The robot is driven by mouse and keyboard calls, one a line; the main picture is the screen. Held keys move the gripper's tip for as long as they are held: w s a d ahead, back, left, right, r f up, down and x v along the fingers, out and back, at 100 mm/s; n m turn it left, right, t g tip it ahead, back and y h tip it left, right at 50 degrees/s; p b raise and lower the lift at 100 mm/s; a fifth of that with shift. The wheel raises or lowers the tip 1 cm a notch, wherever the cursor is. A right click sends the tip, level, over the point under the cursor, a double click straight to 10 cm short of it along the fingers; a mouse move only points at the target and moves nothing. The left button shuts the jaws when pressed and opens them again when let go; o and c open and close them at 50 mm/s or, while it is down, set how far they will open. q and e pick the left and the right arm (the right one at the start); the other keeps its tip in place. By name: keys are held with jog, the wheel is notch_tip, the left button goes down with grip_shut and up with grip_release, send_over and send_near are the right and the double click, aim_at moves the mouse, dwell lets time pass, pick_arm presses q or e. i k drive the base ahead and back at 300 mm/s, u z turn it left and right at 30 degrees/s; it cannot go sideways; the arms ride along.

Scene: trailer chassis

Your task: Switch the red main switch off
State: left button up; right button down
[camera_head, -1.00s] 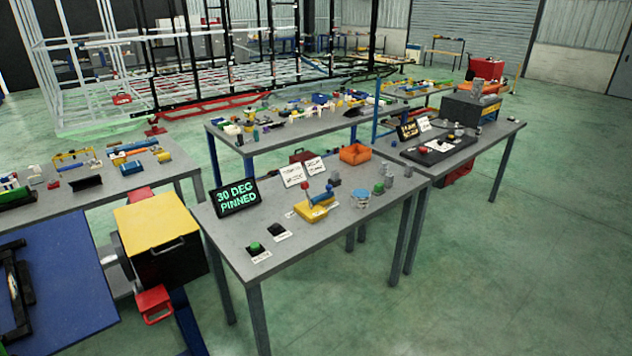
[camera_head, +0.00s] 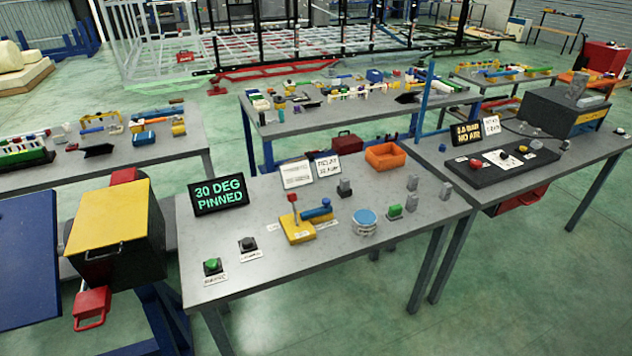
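Two small red controls could be the red main switch; I cannot tell which from here. One is a red knob (camera_head: 475,164) at the left end of a black panel (camera_head: 497,170) on the right table. The other is a red-topped lever (camera_head: 293,198) standing up from a yellow block (camera_head: 298,232) on the front table. The on or off position of either is too small to tell. Neither of my grippers shows in the head view.
The front grey table (camera_head: 255,285) also carries a green button (camera_head: 212,265), a black button, an orange bin (camera_head: 385,155) and a "30 DEG PINNED" display (camera_head: 218,194). A yellow-topped black box (camera_head: 118,225) stands left of it. Green floor (camera_head: 520,290) is open at front right.

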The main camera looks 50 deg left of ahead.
aim_at(291, 196)
jog(key=u, duration=0.45)
jog(key=i, duration=0.9)
jog(key=u, duration=1.45)
jog(key=i, duration=0.65)
jog(key=u, duration=0.6)
